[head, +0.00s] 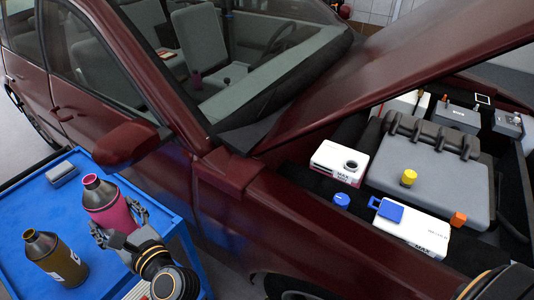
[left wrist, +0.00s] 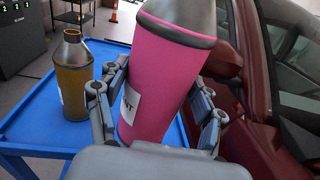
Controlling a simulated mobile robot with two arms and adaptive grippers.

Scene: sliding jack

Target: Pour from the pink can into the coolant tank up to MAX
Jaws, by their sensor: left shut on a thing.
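The pink can (head: 109,208) has a dark grey top with an open mouth and leans slightly at the blue cart. My left gripper (head: 118,222) is shut around its body; the left wrist view shows the pink can (left wrist: 165,75) between both fingers (left wrist: 158,105). I cannot tell whether its base touches the cart. Two white tanks marked MAX sit in the engine bay. The rear one (head: 330,160) has a dark round opening on top; the front one (head: 415,232) has a blue lid. Which is the coolant tank I cannot read. My right gripper is out of view.
A mustard-brown can (head: 55,262) stands on the blue cart (head: 20,215), left of the pink one, near a small grey box (head: 63,175). The dark red car's fender (head: 225,215) lies between cart and engine bay. The raised hood (head: 400,60) overhangs the bay.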

